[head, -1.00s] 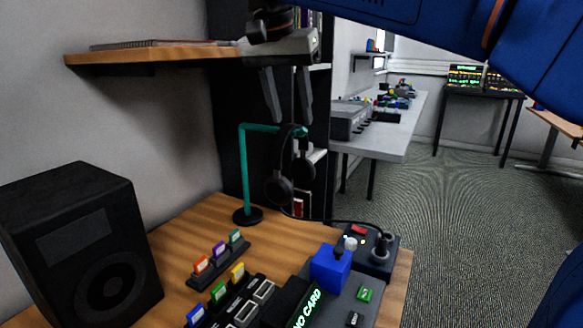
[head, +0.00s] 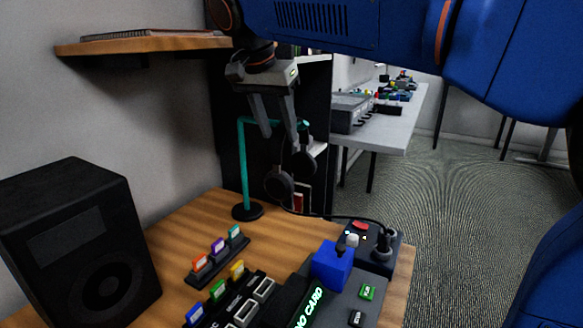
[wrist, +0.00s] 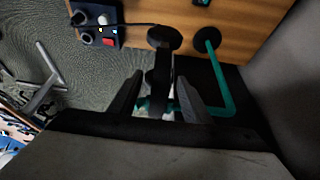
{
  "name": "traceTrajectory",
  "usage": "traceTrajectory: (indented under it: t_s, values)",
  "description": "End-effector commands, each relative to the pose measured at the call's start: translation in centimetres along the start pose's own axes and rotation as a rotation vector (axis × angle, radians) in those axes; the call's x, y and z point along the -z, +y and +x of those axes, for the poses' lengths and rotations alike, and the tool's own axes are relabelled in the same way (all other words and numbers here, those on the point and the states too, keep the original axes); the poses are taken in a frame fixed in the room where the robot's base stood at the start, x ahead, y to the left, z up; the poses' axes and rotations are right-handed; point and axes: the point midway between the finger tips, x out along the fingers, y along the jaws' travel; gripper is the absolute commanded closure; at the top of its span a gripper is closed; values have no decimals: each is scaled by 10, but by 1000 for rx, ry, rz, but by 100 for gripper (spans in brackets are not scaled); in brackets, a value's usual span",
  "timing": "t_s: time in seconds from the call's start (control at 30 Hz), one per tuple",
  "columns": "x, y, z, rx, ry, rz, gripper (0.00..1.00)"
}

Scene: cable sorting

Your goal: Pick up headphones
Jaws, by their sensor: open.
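The black headphones (head: 279,183) hang from the arm of a teal stand (head: 244,165) with a round black base on the wooden desk. My gripper (head: 280,135) is open and points down at the top of the headphones. Its fingers hide the headband and much of the stand's arm in the head view. In the wrist view the headphones (wrist: 160,75) show between the two fingers (wrist: 160,98), with the stand's teal arm (wrist: 215,110) crossing there. I cannot tell whether the fingers touch the headband.
A wooden shelf (head: 140,46) juts from the wall at left. A black speaker (head: 80,240) stands on the desk (head: 200,222). A blue box (head: 332,264), a joystick box (head: 383,245) and racks of coloured modules (head: 218,250) fill the desk front. A cable runs behind the headphones.

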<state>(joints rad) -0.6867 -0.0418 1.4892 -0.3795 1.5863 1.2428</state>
Motion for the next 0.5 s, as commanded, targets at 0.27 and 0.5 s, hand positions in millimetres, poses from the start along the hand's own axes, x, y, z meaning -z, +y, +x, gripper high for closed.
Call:
traceTrajectory:
  t_s: [0.27,0.5]
  values:
    - [0,0,21,-1,-1,0,56]
    - [2,-2,50,-2,-1,1,56]
